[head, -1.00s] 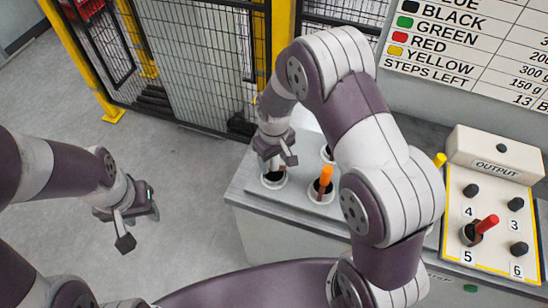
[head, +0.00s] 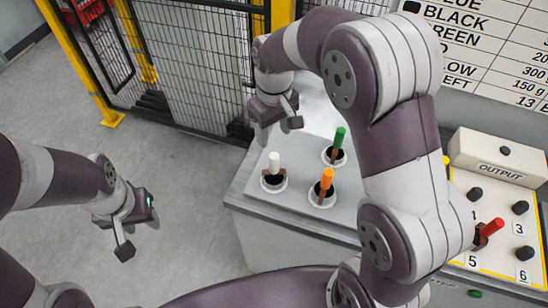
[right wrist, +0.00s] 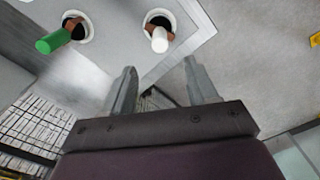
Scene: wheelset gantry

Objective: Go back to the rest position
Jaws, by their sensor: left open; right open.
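My right gripper (head: 275,116) is open and empty, raised above the back left of the grey cabinet top (head: 248,190). Its two fingers (right wrist: 158,88) show apart in the right wrist view with nothing between them. Below it a white-topped peg (head: 274,163) stands in a white-rimmed hole; this peg also shows in the right wrist view (right wrist: 160,40). My left gripper (head: 136,232) is open and empty over the floor at the left, away from the cabinet.
A green peg (head: 339,138) and an orange peg (head: 327,178) stand in nearby holes. The OUTPUT panel (head: 481,243), with a red peg (head: 492,227) at position 5, is at the right. A mesh fence (head: 195,62) stands behind. The floor (head: 190,215) at left is clear.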

